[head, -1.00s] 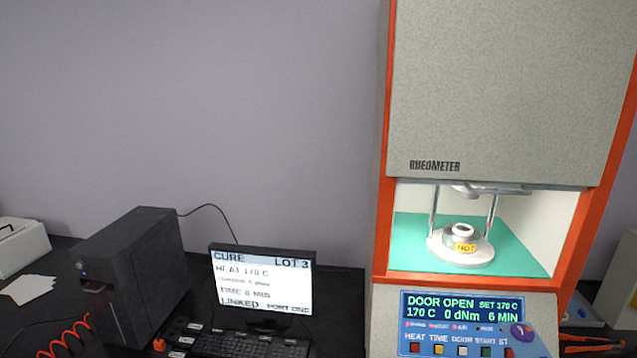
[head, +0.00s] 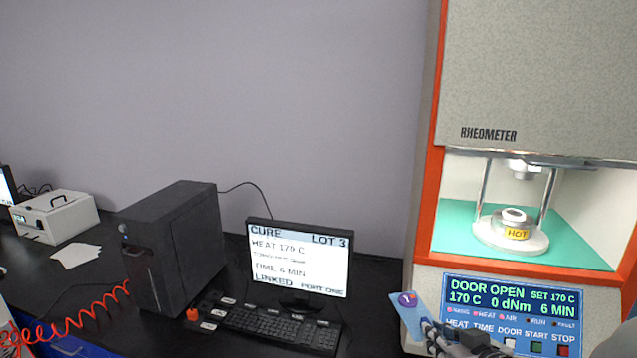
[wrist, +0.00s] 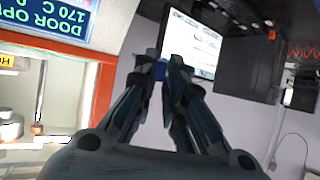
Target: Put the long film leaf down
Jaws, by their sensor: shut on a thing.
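The fingers hide most of the leaf there.
The rheometer (head: 436,200) stands right, its door open and a lower die (head: 512,232) marked HOT inside. A monitor (head: 300,258), keyboard (head: 270,326), black tower (head: 172,245) and red coiled cord (head: 75,322) are on the bench.

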